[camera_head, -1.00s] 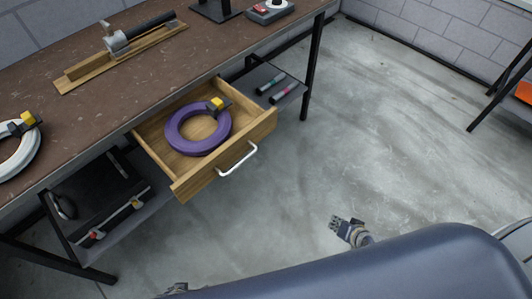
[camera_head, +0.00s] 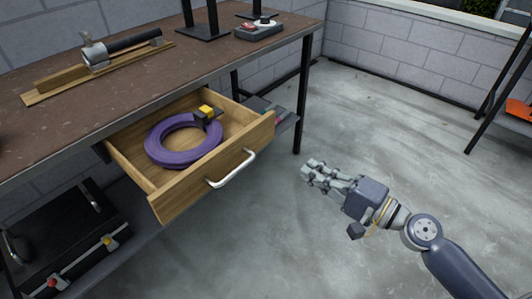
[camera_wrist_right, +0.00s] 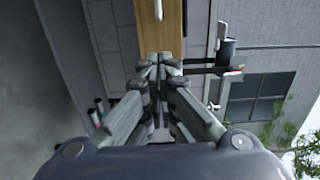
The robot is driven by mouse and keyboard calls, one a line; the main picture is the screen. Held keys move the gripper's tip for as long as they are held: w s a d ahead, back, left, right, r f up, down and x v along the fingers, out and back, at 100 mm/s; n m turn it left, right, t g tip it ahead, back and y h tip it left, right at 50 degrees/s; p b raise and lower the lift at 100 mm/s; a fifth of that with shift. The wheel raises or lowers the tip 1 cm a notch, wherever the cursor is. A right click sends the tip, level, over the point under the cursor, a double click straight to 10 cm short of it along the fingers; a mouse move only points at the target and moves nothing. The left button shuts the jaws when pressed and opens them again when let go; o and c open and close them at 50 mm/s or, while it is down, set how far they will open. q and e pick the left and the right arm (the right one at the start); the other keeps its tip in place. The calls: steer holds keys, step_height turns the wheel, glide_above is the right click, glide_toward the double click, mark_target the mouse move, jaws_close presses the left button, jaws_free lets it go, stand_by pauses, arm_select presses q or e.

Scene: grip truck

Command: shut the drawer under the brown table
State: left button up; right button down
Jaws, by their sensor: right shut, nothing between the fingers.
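The wooden drawer (camera_head: 212,186) under the brown table (camera_head: 150,80) stands pulled out. It has a silver bar handle (camera_head: 231,170) on its front and holds a purple ring-shaped coil (camera_head: 185,140) with a yellow and black piece on it. My right gripper (camera_head: 312,172) is to the right of the drawer front, apart from it, shut and empty. In the right wrist view the shut fingers (camera_wrist_right: 158,66) point toward the wooden drawer front (camera_wrist_right: 160,28), and part of the handle (camera_wrist_right: 158,10) shows at the top. My left gripper is not in view.
A clamp tool on a wooden block (camera_head: 100,62) and a small grey device (camera_head: 260,28) lie on the table. A black toolbox (camera_head: 70,240) is on the lower shelf. A table leg (camera_head: 305,95) stands right of the drawer.

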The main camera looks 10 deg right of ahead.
steer(key=p, duration=0.3)
glide_toward(257, 139)
steer(key=p+x, duration=0.2)
steer(key=x, duration=0.3)
steer(key=shift+w+a+r, duration=0.1)
steer(key=shift+a, duration=0.1)
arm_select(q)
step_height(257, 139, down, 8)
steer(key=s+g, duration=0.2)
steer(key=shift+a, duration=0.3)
arm_select(e)
steer(key=shift+x, duration=0.8)
